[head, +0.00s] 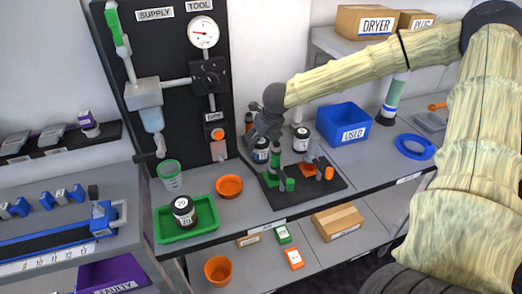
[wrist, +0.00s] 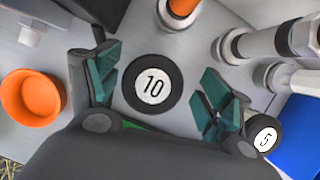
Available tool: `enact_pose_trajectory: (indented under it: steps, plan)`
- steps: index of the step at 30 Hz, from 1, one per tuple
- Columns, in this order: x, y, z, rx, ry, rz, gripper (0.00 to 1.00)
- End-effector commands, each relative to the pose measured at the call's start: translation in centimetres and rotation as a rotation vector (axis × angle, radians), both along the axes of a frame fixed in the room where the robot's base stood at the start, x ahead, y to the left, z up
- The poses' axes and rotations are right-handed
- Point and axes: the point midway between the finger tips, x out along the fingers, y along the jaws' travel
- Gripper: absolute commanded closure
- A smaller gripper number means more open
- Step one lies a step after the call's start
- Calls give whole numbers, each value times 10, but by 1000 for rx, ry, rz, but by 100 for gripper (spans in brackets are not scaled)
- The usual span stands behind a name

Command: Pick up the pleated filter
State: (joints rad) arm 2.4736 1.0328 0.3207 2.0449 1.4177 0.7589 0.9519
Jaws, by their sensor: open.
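No part is plainly marked as the pleated filter. Several short round parts with black ends and white numbered discs are in view. The one marked 10 (wrist: 152,86) lies between the fingers of my gripper (wrist: 163,90) in the wrist view, with a gap showing on each side. The fingers are open and hold nothing. In the head view my gripper (head: 262,134) is over the back of the bench, above a black-and-white part (head: 261,155). The part marked 5 (wrist: 263,139) is beside the right finger. The part marked 20 (head: 184,210) stands in a green tray (head: 209,234).
A blue bin (head: 343,126) is right of my gripper. A black mat (head: 327,193) with upright green and grey fittings lies close in front. An orange bowl (head: 229,186) sits to the left. The black tool panel (head: 180,80) rises behind left.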

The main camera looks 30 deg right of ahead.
Motion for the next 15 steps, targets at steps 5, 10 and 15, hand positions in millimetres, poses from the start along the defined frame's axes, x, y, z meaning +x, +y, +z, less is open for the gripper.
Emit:
enact_pose_trajectory:
  steps: [5, 10, 15]
  plan:
    - [4, 4, -14, -1, 3, 2, 21]
    - [9, 5, -28, 1, 2, 1, 21]
    - [12, 4, -36, 0, 1, 1, 21]
